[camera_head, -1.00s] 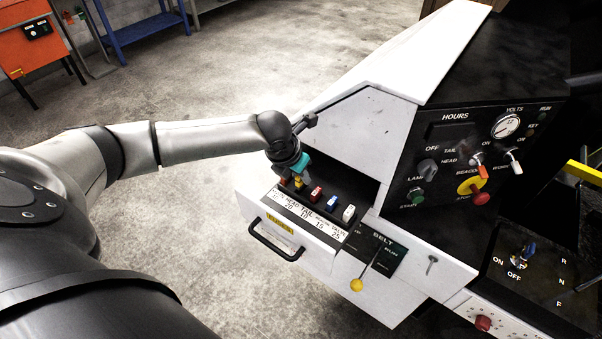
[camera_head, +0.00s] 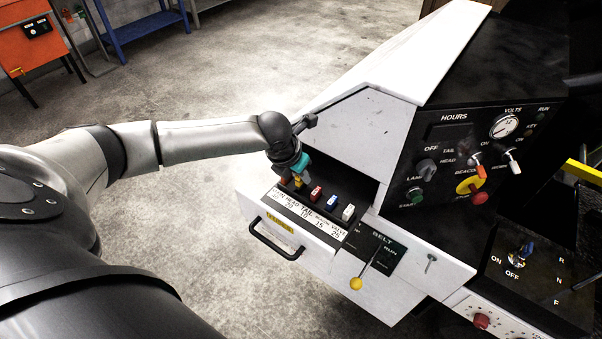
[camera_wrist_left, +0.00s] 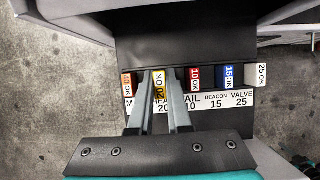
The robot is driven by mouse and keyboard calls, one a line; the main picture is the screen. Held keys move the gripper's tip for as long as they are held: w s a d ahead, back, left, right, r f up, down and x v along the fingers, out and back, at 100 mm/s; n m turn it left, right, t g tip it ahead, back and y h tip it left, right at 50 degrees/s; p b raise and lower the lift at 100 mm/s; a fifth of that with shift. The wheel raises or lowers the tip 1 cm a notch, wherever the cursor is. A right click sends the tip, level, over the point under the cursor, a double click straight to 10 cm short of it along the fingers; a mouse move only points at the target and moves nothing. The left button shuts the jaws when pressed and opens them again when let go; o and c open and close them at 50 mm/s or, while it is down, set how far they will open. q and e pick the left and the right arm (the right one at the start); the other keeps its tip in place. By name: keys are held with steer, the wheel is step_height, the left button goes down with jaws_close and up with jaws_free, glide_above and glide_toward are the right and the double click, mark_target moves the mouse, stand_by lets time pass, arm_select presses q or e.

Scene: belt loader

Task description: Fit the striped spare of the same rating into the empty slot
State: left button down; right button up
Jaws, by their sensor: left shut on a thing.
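My left gripper (camera_head: 298,178) reaches down over the fuse row from the left. In the left wrist view its two fingers (camera_wrist_left: 159,82) are shut on a yellow fuse (camera_wrist_left: 159,88) marked 20 OK. This fuse stands in line with the others, above the label HEAD 20 (camera_wrist_left: 163,106). Dark marks show on it, but I cannot tell if they are stripes, nor how deep it sits. My right gripper is not in view.
An orange fuse (camera_wrist_left: 128,84) stands close left of the fingers, a red fuse (camera_wrist_left: 194,78) close right. Blue (camera_wrist_left: 229,77) and white (camera_wrist_left: 262,75) fuses stand further right. The drawer handle (camera_head: 275,243) and belt lever (camera_head: 356,284) stick out nearby.

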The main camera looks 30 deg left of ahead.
arm_select(q)
steer(key=shift+p, duration=0.4)
steer(key=shift+f+b, duration=0.5)
steer(key=shift+f, duration=0.55)
steer(key=c, duration=0.8)
jaws_free()
steer(key=p+v, duration=0.1)
steer(key=v, duration=1.4)
steer(key=shift+s+r+p, duration=0.1)
steer(key=shift+p, duration=0.2)
